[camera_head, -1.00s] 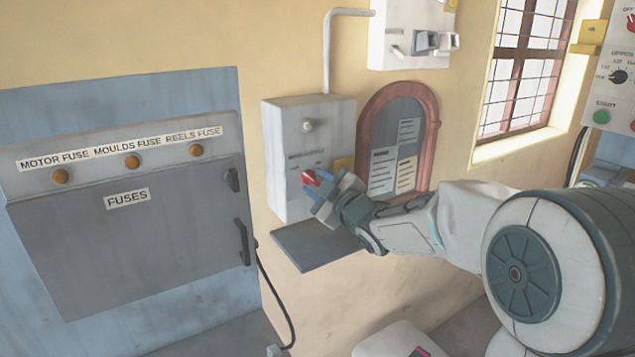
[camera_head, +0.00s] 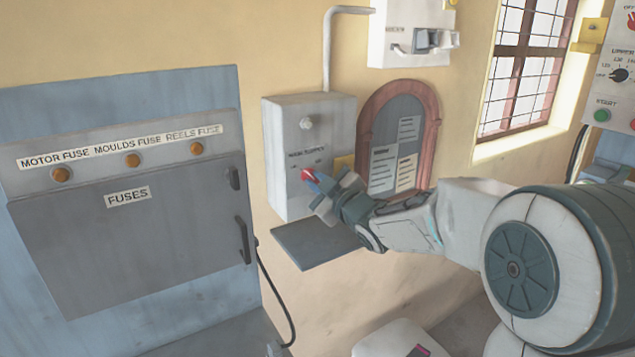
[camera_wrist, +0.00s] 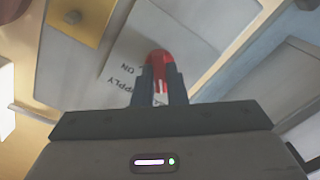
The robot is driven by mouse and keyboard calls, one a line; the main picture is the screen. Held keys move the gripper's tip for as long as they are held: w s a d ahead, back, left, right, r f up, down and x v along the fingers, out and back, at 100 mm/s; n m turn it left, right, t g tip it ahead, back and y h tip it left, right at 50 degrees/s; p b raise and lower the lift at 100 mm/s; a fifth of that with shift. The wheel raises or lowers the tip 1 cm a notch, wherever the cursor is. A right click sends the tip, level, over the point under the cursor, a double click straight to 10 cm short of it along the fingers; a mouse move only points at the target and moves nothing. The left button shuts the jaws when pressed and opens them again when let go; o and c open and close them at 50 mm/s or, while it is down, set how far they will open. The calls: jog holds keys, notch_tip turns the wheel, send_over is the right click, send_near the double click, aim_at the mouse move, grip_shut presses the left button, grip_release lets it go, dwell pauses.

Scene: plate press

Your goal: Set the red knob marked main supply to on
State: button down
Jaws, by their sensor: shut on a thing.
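The red knob (camera_head: 308,174) sits on the front of the grey main supply box (camera_head: 285,190), under the printed label. My gripper (camera_head: 320,182) reaches it from the lower right, and its fingers cover part of the knob. In the wrist view the red knob (camera_wrist: 158,62) shows between the two dark fingers of my gripper (camera_wrist: 160,88), which are shut on its sides. A white line on the knob shows between the fingers. Part of the label, with "SUPPLY" and "ON", is readable upside down beside the knob. The exact setting of the knob is hard to tell.
A dark shelf (camera_head: 312,243) juts out below the box. The grey fuses cabinet (camera_head: 130,225) stands at left. A white switch box (camera_head: 405,50) hangs above.

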jog(key=m, duration=0.4)
jog(key=shift+p, duration=0.4)
jog(key=m+p, duration=0.1)
jog(key=m, duration=0.4)
jog(key=shift+p, duration=0.3)
jog(key=m+p, duration=0.1)
jog(key=m, duration=0.2)
jog(key=shift+f+m+p, duration=0.1)
jog(key=shift+m+p, duration=1)
jog(key=shift+m, duration=1.1)
jog(key=c, duration=1.5)
grip_release()
jog(key=shift+o, duration=0.2)
jog(key=shift+s, duration=0.1)
jog(key=b+v, duration=0.2)
jog(key=v, duration=1.1)
jog(key=shift+s+d, duration=0.2)
jog(key=shift+s, duration=0.1)
